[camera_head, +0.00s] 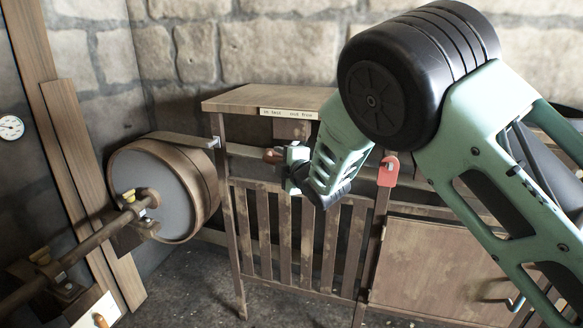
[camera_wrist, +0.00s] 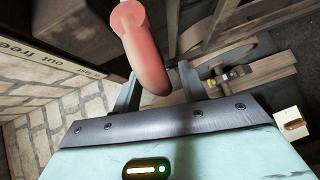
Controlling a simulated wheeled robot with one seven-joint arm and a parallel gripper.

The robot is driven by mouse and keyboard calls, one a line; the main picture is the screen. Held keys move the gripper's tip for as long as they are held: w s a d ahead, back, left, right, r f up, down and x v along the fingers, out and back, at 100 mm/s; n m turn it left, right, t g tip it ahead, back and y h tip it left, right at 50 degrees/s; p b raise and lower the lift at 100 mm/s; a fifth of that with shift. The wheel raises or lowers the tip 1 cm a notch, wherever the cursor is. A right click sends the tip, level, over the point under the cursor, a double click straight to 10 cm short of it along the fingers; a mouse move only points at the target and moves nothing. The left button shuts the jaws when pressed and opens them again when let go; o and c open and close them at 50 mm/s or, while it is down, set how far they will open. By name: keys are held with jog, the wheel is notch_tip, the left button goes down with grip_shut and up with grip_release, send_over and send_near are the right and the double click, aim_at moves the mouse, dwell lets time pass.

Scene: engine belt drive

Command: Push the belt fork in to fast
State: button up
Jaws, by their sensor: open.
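The belt fork's wooden bar (camera_head: 245,150) runs level across the front of the wooden frame, and at the left a flat strip reaches over the round drum (camera_head: 160,190). A reddish-brown rounded handle (camera_head: 273,156) shows on the bar's line beside my gripper (camera_head: 288,160). In the wrist view the handle (camera_wrist: 140,45) looks salmon red, and its rounded end lies between my two open fingers. I cannot tell whether either finger touches it. My gripper hides part of the bar in the head view.
A label strip (camera_head: 287,114) on the top board (camera_head: 240,97) bears the words fast, out and free. A red plate (camera_head: 388,170) is on the frame to the right. Upright slats (camera_head: 285,235) stand below the bar. A shaft (camera_head: 85,240) runs into the drum. Stone walls close the back.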

jog(key=b+v, duration=0.1)
jog(key=v, duration=1.6)
jog(key=s+d+r+m+g+h+p, duration=0.1)
jog(key=s+r+m+g+h+p, duration=0.1)
jog(key=s, duration=0.9)
jog(key=s+d+r+m+g+h+p, duration=0.2)
jog(key=s+m+g+p, duration=0.3)
jog(key=s, duration=0.6)
jog(key=s+d+r+m+g+h+p, duration=0.2)
jog(key=s+m+g, duration=0.5)
jog(key=s, duration=0.4)
jog(key=shift+s+d+r+g+h+p, duration=0.3)
jog(key=shift+r+p, duration=0.35)
jog(key=shift+p, duration=0.6)
jog(key=shift+w+a, duration=0.1)
jog(key=shift+a, duration=0.05)
